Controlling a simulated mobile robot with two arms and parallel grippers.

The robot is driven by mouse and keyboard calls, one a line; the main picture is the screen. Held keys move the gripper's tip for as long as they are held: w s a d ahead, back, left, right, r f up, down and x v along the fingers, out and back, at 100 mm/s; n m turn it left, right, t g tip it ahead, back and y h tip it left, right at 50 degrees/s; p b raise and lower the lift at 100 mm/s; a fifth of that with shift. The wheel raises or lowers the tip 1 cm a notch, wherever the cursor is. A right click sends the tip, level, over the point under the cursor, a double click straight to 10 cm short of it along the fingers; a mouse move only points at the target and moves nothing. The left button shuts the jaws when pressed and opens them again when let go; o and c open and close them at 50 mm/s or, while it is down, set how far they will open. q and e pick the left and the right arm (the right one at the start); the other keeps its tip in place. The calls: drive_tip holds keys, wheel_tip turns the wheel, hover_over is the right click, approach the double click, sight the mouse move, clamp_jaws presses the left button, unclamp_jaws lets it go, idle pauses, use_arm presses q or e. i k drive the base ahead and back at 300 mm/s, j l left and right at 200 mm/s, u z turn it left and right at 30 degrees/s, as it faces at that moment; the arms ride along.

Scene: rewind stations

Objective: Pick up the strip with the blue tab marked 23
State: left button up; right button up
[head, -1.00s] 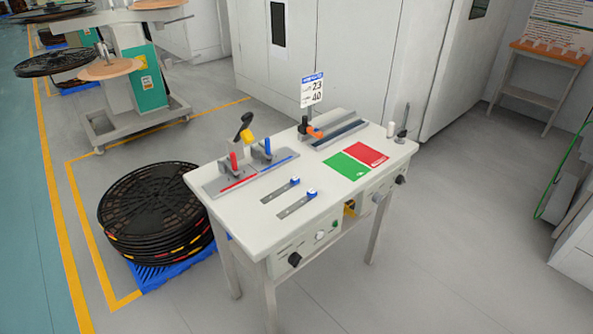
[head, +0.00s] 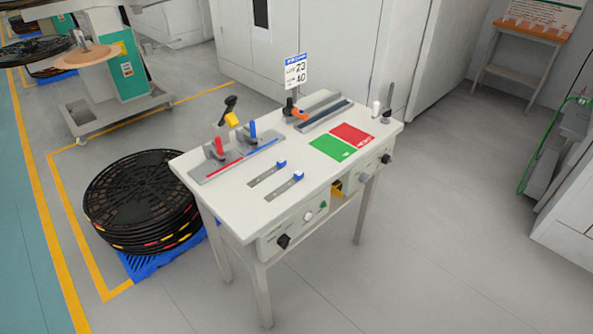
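Two thin grey strips, each with a blue tab at its right end, lie flat on the white workbench (head: 225,205). The farther strip (head: 264,175) lies nearer the clamp fixtures, and the nearer strip (head: 281,189) lies closer to the front edge. The markings on both blue tabs are too small to read, so I cannot tell which is marked 23. A small sign (head: 295,70) on a post at the back of the bench shows 23 above 40. Neither of my grippers is in view.
Fixtures with red and blue handles (head: 235,150) sit at the back left of the bench. A green mat (head: 332,148) and red mat (head: 353,136) lie to the right. Black reels (head: 142,195) are stacked on a blue pallet at left. Floor in front is clear.

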sight(280, 162)
drive_tip(key=i+j+z, duration=0.4)
drive_tip(key=j, duration=0.2)
drive_tip(key=j+z, duration=0.15)
drive_tip(key=j, duration=0.2)
drive_tip(key=i+j+z, duration=0.2)
drive_tip(key=j, duration=0.15)
drive_tip(key=k+l, duration=0.05)
drive_tip(key=k, duration=0.05)
